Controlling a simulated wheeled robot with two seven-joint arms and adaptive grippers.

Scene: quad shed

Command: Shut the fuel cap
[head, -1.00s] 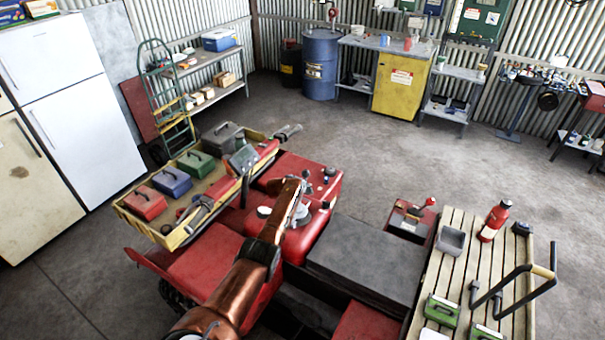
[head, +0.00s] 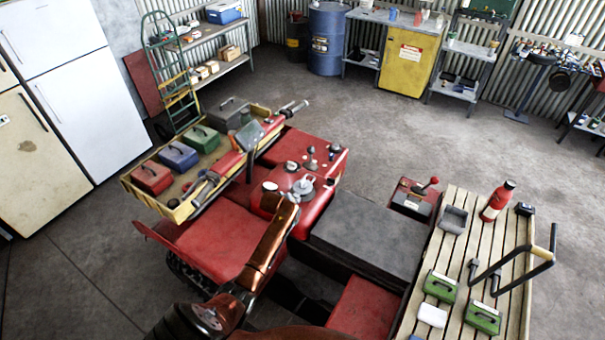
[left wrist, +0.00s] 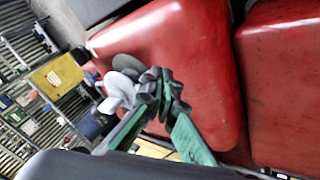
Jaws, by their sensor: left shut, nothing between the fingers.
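The red fuel tank (head: 322,196) of the quad is in the middle of the head view, with a grey round cap fitting (head: 303,187) on top and a pale disc (head: 270,186) to its left. In the left wrist view, a grey disc (left wrist: 127,63) and pale parts (left wrist: 113,88) stand out from the red tank (left wrist: 190,50). I cannot tell how far the cap is open. My left gripper (left wrist: 162,80) has green fingers, shut and empty, close in front of these parts; touching is unclear. In the head view my copper forearm hides most of it. My right gripper is not in view.
A yellow front rack (head: 180,212) holds several toolboxes, beside the handlebar. A dark flat seat (head: 365,235) lies right of the tank. A slatted rear rack (head: 450,260) carries a red bottle (head: 497,201), green boxes and a black-handled bar. Open floor lies behind.

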